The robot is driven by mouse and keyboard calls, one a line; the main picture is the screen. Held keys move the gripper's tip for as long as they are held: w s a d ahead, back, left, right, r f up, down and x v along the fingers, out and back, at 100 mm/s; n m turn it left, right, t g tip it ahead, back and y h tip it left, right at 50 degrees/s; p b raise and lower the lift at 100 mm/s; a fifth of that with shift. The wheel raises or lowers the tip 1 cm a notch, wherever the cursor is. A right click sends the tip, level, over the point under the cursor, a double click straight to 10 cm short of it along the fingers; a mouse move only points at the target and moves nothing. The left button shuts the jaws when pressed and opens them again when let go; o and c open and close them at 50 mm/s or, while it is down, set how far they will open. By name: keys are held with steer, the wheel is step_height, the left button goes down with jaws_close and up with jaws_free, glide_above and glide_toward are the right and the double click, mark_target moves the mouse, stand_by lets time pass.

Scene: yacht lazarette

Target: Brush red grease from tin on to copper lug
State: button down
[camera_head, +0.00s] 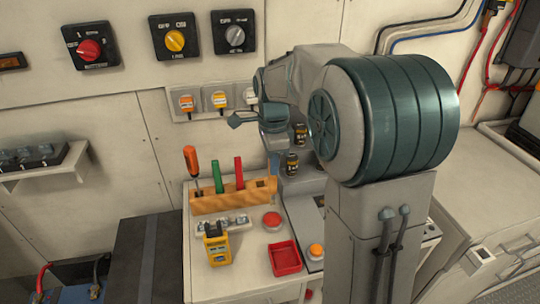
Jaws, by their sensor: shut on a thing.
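The round tin (272,221) with a red top, which looks like the grease, stands on the pale bench in front of the wooden rack. My gripper (274,158) is small and partly hidden at the end of my arm, above the back of the bench near the rack's right end. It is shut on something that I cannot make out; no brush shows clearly. I cannot pick out the copper lug for certain; small pale metal pieces sit in a low strip (222,226) in front of the rack.
The wooden rack (225,201) holds an orange-handled screwdriver (191,160) and green and red handled tools. A yellow meter (217,247), a red tray (285,258) and an orange-knobbed grey box (315,252) stand on the bench. Dark cans (292,163) stand behind. My arm hides the right side.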

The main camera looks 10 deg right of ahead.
mark_target(273, 194)
steer(key=shift+f+b, duration=2.2)
steer(key=shift+f, duration=0.7)
steer(key=shift+s+f, duration=0.1)
steer(key=shift+f, duration=0.45)
step_height(273, 194, up, 7)
steer(key=p, duration=0.5)
stand_by(0.6)
